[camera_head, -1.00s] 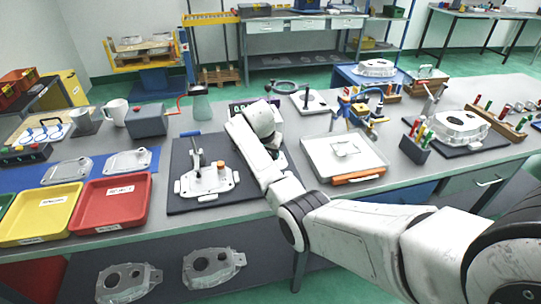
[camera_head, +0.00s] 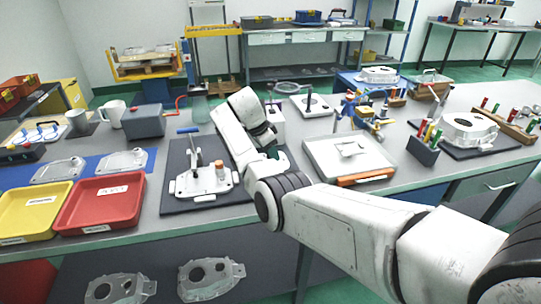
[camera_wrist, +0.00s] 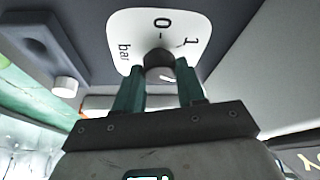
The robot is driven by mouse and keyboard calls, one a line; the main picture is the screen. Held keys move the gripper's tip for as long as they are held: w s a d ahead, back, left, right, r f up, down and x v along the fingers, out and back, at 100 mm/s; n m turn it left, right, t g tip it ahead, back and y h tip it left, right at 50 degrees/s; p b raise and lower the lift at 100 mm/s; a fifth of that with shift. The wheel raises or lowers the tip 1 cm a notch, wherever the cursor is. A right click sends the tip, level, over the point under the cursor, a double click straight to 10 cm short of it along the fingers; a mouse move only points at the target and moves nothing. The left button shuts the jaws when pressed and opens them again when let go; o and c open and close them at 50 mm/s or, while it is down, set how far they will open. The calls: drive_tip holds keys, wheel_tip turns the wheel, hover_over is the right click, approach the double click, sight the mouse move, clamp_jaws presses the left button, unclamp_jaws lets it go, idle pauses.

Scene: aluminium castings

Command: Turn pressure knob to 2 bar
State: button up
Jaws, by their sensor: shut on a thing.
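The pressure knob (camera_wrist: 158,62) is a small dark round knob with a pale mark, in the middle of a white dial plate (camera_wrist: 128,28) in the wrist view. The plate reads "0", "1" and "bar"; no 2 is visible. My gripper (camera_wrist: 159,78) has its two green fingers on either side of the knob, shut on it. The fingers hide part of the knob and the lower dial. In the head view my arm hides the knob, and my wrist is over the bench behind the casting fixture.
A second small white knob (camera_wrist: 65,87) sits on a dark bar at left in the wrist view. In the head view a casting on a dark mat (camera_head: 190,205), a red tray (camera_head: 100,200) and a lidded case (camera_head: 330,158) lie near my arm.

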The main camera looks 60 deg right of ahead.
idle(0.4)
drive_tip(key=o, duration=1)
drive_tip(key=v, duration=1)
drive_tip(key=shift+a+r+b, duration=0.1)
drive_tip(key=shift+r+b, duration=0.3)
